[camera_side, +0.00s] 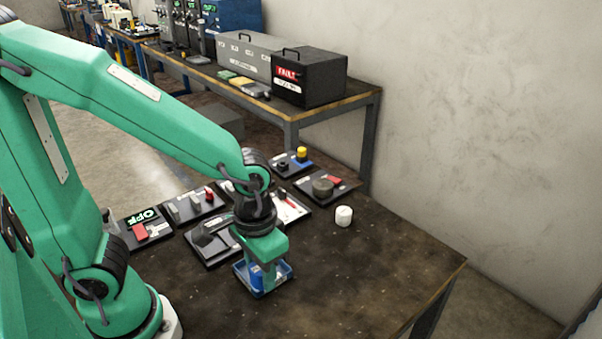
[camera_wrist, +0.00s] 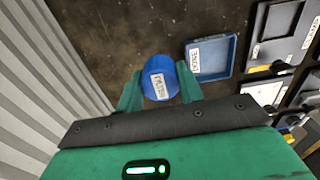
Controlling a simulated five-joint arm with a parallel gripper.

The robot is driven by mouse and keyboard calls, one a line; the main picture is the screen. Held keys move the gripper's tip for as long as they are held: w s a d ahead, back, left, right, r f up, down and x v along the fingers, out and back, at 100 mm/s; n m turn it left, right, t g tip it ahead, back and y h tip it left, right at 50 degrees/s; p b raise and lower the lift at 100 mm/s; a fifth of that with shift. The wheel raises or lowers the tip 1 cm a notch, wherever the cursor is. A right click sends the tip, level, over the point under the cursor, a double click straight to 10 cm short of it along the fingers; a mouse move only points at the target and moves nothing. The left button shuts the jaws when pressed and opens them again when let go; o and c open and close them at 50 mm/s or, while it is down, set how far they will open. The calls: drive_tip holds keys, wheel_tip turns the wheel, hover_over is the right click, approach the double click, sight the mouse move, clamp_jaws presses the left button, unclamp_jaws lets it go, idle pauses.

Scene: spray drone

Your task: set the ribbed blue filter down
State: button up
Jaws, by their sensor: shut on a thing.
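The blue filter (camera_wrist: 160,78), a round part with a white label, is held between the two green fingers of my gripper (camera_wrist: 160,92) in the wrist view. In the side view my gripper (camera_side: 262,272) points down at the table, with the filter (camera_side: 256,277) partly hidden by a finger. A shallow blue tray (camera_wrist: 213,58) labelled DONE lies just right of the filter in the wrist view. In the side view the tray (camera_side: 288,272) shows behind and around the fingers. I cannot tell how high the filter is or whether it touches anything.
The front and right of the dark table (camera_side: 375,270) are clear. A back bench holds a black box (camera_side: 310,78).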

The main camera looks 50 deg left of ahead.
drive_tip(key=shift+s, duration=0.2)
drive_tip(key=shift+w+a+f, duration=0.1)
drive_tip(key=shift+f, duration=0.05)
approach(284, 272)
drive_tip(key=s+a+f, duration=0.1)
drive_tip(key=s, duration=0.1)
drive_tip(key=s+a+f, duration=0.1)
drive_tip(key=s+a, duration=0.1)
drive_tip(key=shift+f, duration=0.1)
drive_tip(key=shift+f, duration=0.1)
drive_tip(key=shift+f, duration=1.9)
drive_tip(key=shift+f, duration=0.2)
drive_tip(key=o, duration=1)
drive_tip(key=shift+o, duration=0.2)
